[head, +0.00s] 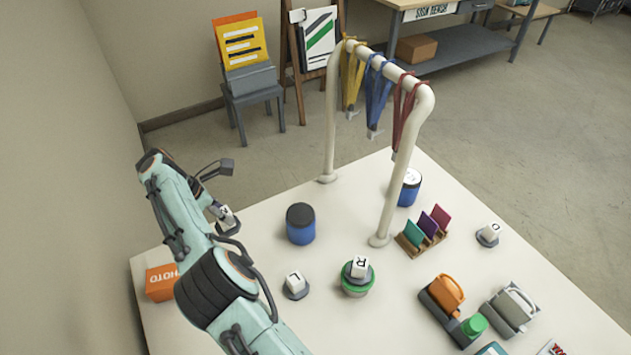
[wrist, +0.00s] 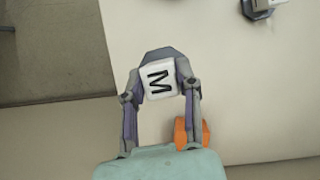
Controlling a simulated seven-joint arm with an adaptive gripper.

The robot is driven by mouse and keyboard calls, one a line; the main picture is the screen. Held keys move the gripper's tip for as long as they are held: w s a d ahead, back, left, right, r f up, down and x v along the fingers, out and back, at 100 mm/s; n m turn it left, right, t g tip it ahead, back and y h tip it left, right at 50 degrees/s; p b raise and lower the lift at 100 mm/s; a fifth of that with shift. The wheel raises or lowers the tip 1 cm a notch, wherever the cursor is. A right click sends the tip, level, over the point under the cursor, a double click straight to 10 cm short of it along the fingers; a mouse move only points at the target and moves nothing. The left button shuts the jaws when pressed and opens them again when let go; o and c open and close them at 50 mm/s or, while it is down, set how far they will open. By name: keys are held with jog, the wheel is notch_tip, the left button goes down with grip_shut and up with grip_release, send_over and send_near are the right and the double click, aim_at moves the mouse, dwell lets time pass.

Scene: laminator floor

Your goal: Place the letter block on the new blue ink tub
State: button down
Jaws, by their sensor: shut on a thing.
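My gripper (wrist: 158,82) is shut on a white letter block (wrist: 158,83) marked M. In the head view my gripper (head: 226,217) holds the block (head: 225,212) above the table's left side, left of a blue tub (head: 301,229) with a dark lid. A second blue tub (head: 405,195) with a white, marked lid stands farther back, partly hidden by the rack post. I cannot tell from labels which blue tub is the new one. Neither blue tub shows in the wrist view.
An L block (head: 295,281) sits on a grey disc, an R block (head: 359,267) on a green tub (head: 357,287). A cream rack (head: 332,120) with hanging lanyards rises between the blue tubs. A card holder (head: 421,243) and orange photo box (head: 161,283) also stand on the table (head: 250,262).

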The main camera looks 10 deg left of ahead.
jog(key=w+d+r+m+g+h, duration=0.1)
jog(key=w+d+r+m, duration=0.25)
jog(key=d+r, duration=0.4)
jog(key=w+d+r+m+g, duration=0.1)
jog(key=w+d+r+m, duration=0.25)
jog(key=d, duration=0.65)
jog(key=s+d+r+m+g, duration=0.2)
jog(key=d+r+m, duration=0.35)
jog(key=d, duration=0.55)
jog(key=s+d+r+m+g, duration=0.2)
jog(key=s+d+r+m, duration=0.3)
jog(key=d, duration=0.7)
jog(key=w+d+f+n+t, duration=0.3)
jog(key=w+d+f+n, duration=0.2)
jog(key=w+f+n, duration=0.65)
jog(key=n+t+y, duration=0.4)
jog(key=n, duration=0.9)
send_over(410, 176)
jog(key=d, duration=0.2)
jog(key=f, duration=0.8)
jog(key=shift+s+a+f, duration=0.1)
jog(key=shift+a, duration=0.15)
jog(key=shift+a+n, duration=0.4)
jog(key=shift+a, duration=0.35)
jog(key=shift+a+f, duration=0.1)
jog(key=shift+f, duration=1.1)
